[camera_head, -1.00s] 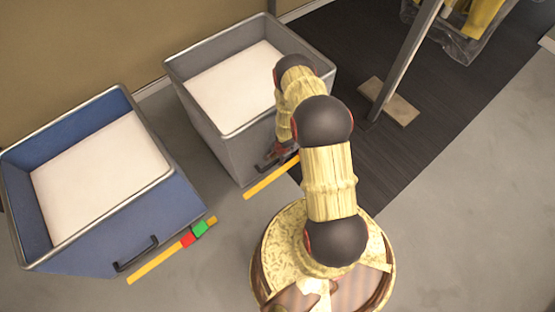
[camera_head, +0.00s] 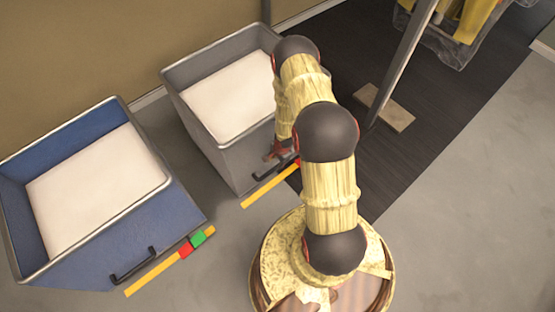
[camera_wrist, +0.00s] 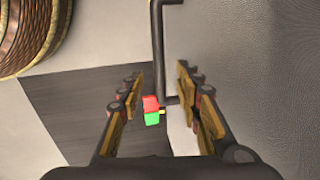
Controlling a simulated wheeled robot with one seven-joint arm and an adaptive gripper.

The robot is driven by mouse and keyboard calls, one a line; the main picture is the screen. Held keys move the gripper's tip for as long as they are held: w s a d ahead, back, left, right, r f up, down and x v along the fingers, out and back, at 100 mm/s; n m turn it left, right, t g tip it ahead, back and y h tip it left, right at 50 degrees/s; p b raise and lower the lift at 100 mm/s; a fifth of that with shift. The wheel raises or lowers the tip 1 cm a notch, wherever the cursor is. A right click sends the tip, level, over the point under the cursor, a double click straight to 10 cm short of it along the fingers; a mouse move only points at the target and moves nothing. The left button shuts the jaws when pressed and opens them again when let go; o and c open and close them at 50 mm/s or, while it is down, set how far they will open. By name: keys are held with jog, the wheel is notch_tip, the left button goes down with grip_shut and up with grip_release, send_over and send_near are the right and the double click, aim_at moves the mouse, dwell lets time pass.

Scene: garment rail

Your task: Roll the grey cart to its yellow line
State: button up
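The grey cart (camera_head: 225,150), with a white load inside, stands against the wall beside the blue cart. Its black handle (camera_head: 271,166) is on the front face; it also shows as a dark bar in the wrist view (camera_wrist: 158,45). The yellow line (camera_head: 262,190) lies on the floor just in front of the cart's front base, with a gap between them. My gripper (camera_head: 280,151) is close to the cart's front, near the handle. In the wrist view my gripper (camera_wrist: 160,88) has its fingers apart, with the handle between them in the picture; I see no contact.
The blue cart (camera_head: 120,255) stands left, with its own yellow line (camera_head: 155,274) and red and green markers (camera_head: 191,243). A red and a green block (camera_wrist: 151,111) show past my fingers. A dark mat (camera_head: 350,165) and a post with a wooden foot (camera_head: 388,109) are at right.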

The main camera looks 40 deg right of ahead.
jog(key=shift+s+r, duration=0.15)
jog(key=shift+r, duration=0.6)
jog(key=shift+s+r, duration=0.15)
jog(key=shift+r, duration=0.6)
jog(key=s+r+n+g, duration=0.45)
jog(key=s+n, duration=0.25)
jog(key=s, duration=0.4)
jog(key=a+r+n+p, duration=0.1)
jog(key=a+r+n, duration=0.2)
jog(key=r, duration=1.1)
jog(key=a+r+n+p, duration=0.1)
jog(key=a+r+n, duration=0.2)
jog(key=r, duration=1.1)
jog(key=s+a+r+n+t+p, duration=0.1)
jog(key=a+r, duration=0.3)
jog(key=r, duration=0.7)
jog(key=s+a+r+n+t+p, duration=0.1)
jog(key=s+a+r+n+t, duration=0.1)
jog(key=r, duration=0.9)
jog(key=s+a+r+n+t+p, duration=0.1)
jog(key=s+a+r+t, duration=0.2)
jog(key=a+r+t, duration=0.2)
notch_tip(320, 180, up, 6)
jog(key=a, duration=0.3)
jog(key=shift+s+n, duration=0.15)
jog(key=shift+n, duration=0.15)
